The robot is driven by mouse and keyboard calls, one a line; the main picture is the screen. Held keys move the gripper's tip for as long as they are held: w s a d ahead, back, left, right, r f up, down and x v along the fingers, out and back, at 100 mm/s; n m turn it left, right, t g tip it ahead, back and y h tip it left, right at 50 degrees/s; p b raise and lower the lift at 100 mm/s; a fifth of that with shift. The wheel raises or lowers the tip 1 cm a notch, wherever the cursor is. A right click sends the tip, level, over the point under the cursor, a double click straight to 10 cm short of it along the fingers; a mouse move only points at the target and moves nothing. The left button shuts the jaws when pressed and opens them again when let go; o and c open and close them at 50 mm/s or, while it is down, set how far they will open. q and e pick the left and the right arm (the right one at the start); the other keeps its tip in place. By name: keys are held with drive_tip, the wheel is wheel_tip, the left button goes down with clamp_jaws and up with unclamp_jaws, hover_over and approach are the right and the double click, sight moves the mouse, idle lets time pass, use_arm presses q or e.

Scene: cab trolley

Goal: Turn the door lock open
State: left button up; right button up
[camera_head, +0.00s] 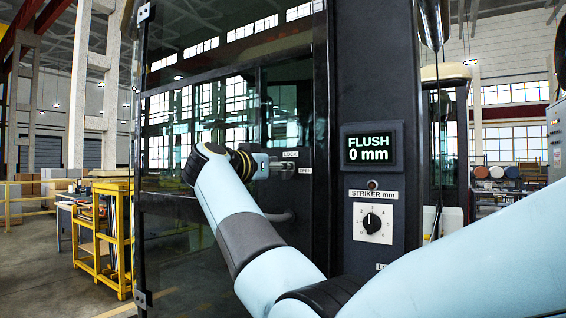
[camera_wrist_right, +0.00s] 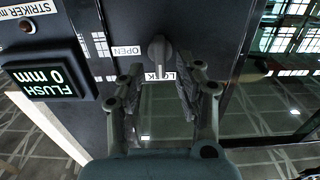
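The door lock is a grey turn knob (camera_wrist_right: 159,48) on the dark door panel, in the right wrist view. Its long side lines up with the LOCK label and covers part of that word. The OPEN label (camera_wrist_right: 127,50) is to its left. My right gripper (camera_wrist_right: 161,70) has its fingers spread on either side of the knob's near end, with visible gaps. In the head view my right gripper (camera_head: 266,165) is at the panel beside the LOCK label (camera_head: 290,154) and mostly hides the knob. My left gripper is not in view.
The cab door (camera_head: 215,70) is glass in a dark frame. A door handle (camera_head: 280,216) sits below the lock. On the post to the right are a display (camera_head: 370,149) reading FLUSH 0 mm and a striker dial (camera_head: 373,222). A yellow trolley (camera_head: 115,235) stands at left.

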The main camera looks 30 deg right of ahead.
drive_tip(key=shift+x, duration=1)
drive_tip(key=shift+a, duration=0.1)
drive_tip(key=shift+c, duration=0.4)
clamp_jaws()
